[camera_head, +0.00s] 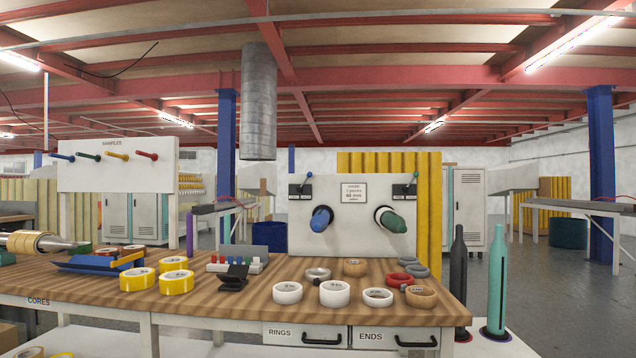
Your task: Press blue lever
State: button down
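A small lever with a blue knob (309,174) sticks up at the upper left of a white upright panel (352,240) at the back of the wooden table. A dark plate with small labels is at its base. A thick blue spindle (321,219) juts from the panel below it. A matching lever with a green knob (415,175) is at the panel's upper right, above a green spindle (391,220). The blue lever is in plain sight and nothing touches it. My gripper is not in view.
Tape rolls lie on the wooden table (205,290), with white rings (335,293) before the panel. A black stand (234,277) is at centre. A metal shaft with a yellow roll (37,243) is at left. Two bottle-shaped posts (497,285) stand right. A samples board (116,178) is behind.

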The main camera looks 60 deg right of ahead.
aim_at(299, 189)
jog(key=z, duration=0.65)
jog(key=i, duration=0.8)
jog(key=z, duration=1.15)
jog(key=i, duration=0.25)
jog(key=z, duration=0.25)
